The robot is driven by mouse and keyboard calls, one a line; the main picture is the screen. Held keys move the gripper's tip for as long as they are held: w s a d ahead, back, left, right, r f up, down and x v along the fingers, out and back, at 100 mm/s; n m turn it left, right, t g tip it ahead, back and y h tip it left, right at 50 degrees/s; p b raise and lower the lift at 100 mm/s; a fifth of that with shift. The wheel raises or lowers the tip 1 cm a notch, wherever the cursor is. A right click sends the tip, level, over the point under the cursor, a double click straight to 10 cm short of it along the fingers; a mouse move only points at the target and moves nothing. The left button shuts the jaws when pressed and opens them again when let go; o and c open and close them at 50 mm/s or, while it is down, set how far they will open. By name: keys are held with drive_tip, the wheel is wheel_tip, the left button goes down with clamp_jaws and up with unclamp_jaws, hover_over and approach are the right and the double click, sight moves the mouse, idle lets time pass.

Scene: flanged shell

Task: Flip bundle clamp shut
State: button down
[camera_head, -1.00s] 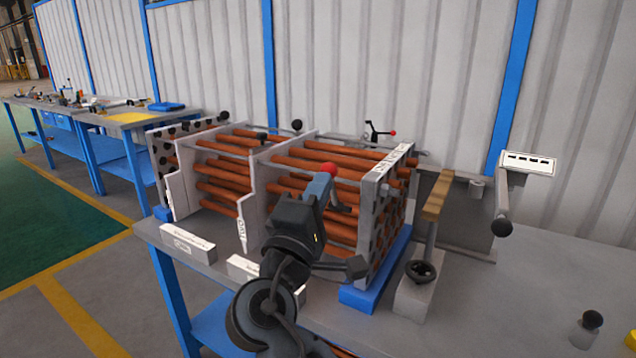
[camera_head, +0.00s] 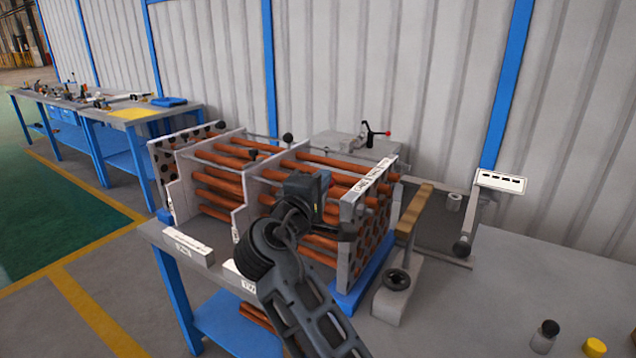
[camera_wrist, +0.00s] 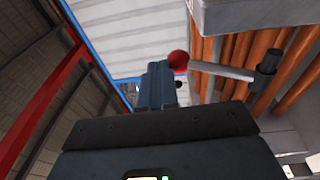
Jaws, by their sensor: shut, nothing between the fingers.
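The bundle clamp's lever (camera_wrist: 222,70) shows in the wrist view as a grey rod with a red ball knob (camera_wrist: 178,61) at one end and a dark pivot (camera_wrist: 266,70) at the other. My gripper (camera_wrist: 157,68) is shut and empty, its fingertips right beside the knob; whether they touch it I cannot tell. In the head view my gripper (camera_head: 324,180) is over the near side of the copper tube bundle (camera_head: 217,183), and my arm mostly hides the lever there. The white end plate (camera_head: 372,205) stands to the right of my gripper.
A wooden-topped post with a black handwheel (camera_head: 398,280) stands right of the end plate. A crank with a black knob (camera_head: 462,248) is farther right.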

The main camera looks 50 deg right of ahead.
drive_tip(key=shift+w+d, duration=0.1)
drive_tip(key=shift+d, duration=0.65)
